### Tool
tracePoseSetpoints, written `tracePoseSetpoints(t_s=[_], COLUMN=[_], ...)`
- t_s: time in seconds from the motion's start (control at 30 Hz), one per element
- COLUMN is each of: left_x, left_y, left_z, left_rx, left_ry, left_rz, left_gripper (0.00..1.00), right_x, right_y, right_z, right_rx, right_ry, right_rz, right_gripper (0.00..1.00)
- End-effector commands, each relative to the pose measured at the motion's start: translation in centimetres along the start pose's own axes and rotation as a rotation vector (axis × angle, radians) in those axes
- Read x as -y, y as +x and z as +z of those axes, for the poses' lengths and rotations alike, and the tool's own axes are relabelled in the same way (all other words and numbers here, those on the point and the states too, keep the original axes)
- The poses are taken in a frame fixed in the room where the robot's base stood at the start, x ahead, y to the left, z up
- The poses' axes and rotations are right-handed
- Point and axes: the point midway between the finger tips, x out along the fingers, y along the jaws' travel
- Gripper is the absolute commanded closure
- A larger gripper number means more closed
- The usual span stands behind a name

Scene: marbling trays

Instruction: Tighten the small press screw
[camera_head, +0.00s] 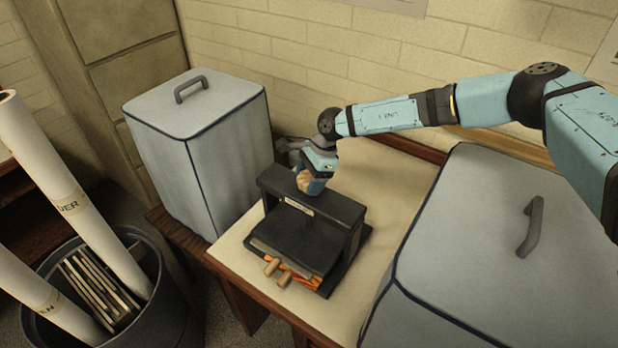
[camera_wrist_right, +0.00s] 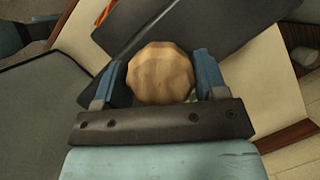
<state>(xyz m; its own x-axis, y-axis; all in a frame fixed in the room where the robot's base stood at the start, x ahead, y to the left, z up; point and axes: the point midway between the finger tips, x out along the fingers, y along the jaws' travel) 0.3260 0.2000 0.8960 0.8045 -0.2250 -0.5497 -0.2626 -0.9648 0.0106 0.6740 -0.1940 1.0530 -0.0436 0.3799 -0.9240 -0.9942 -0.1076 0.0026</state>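The small press (camera_head: 318,215) is a black frame on a base and stands on the pale table top. Its screw has a round, faceted wooden knob (camera_head: 304,181) on top of the crossbar. My right gripper (camera_head: 312,184) is at this knob, reaching down from behind. The screw shaft under the knob is hidden. My left gripper is not in view.
A grey lidded bin (camera_head: 200,150) stands left of the press, and a large grey lidded box (camera_head: 470,270) stands to its right. Two wooden pegs (camera_head: 272,266) stick out at the press's front. A dark bin (camera_head: 165,300) with paper rolls is at lower left.

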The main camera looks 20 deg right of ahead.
Motion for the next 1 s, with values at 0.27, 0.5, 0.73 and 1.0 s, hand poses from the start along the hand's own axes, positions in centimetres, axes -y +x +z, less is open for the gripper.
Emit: tracePoseSetpoints(t_s=[0.27,0.5,0.73,1.0], left_x=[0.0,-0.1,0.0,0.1], left_y=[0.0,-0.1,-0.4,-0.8], left_z=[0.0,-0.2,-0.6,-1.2], left_rx=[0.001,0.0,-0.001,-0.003], left_ry=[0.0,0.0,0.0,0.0], left_rz=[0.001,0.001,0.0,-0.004], left_gripper=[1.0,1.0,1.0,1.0], right_x=[0.0,0.0,0.0,0.0], right_y=[0.0,-0.1,-0.2,-0.2], right_z=[0.0,0.0,0.1,0.0], right_rx=[0.0,0.001,0.002,0.002], right_ry=[0.003,0.063,0.204,0.39], right_rz=[-0.001,-0.027,-0.084,-0.163], right_gripper=[0.61,0.61,0.61,0.61])
